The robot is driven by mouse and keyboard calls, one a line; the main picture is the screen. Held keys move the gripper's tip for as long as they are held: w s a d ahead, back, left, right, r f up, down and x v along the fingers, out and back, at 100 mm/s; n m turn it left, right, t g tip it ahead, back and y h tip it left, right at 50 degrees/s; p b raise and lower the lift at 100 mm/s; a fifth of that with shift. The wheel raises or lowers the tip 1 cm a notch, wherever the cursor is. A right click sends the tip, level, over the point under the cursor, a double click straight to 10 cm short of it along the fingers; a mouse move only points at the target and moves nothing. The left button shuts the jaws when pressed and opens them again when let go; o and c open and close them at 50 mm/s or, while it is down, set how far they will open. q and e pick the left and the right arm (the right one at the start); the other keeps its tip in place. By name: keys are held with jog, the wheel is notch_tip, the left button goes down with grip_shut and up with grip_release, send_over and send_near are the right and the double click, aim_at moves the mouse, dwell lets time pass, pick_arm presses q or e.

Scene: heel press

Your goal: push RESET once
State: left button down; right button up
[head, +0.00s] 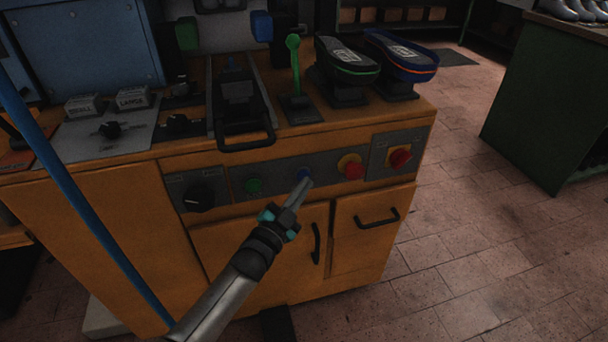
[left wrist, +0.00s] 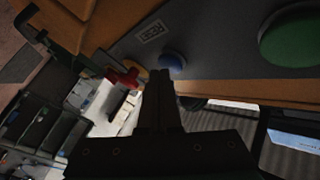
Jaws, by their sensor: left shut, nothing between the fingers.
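The blue button (head: 304,174) sits on the grey control strip on the front of the orange machine. It also shows in the left wrist view (left wrist: 172,63), beside a small label plate (left wrist: 152,31) whose text I cannot read for sure. My left gripper (head: 307,184) is shut and empty. Its fingertips are right at the blue button and overlap its lower edge in the head view. In the left wrist view the fingertips (left wrist: 160,73) end just below the button. I cannot tell whether they touch it. My right gripper is not in view.
A green button (head: 253,185) is left of the blue one. A red mushroom button (head: 350,168) on a yellow base and a red rotary switch (head: 400,157) are to the right. A black knob (head: 198,197) is at the far left. A door handle (head: 316,243) sticks out below.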

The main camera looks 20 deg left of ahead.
pick_arm(q)
jog(key=shift+s+d, duration=0.25)
jog(key=shift+s, duration=0.15)
jog(key=s+d+p, duration=0.1)
jog(key=s, duration=0.1)
jog(key=s+d+p, duration=0.1)
jog(key=s, duration=0.1)
jog(key=shift+d+p, duration=0.4)
dwell(0.6)
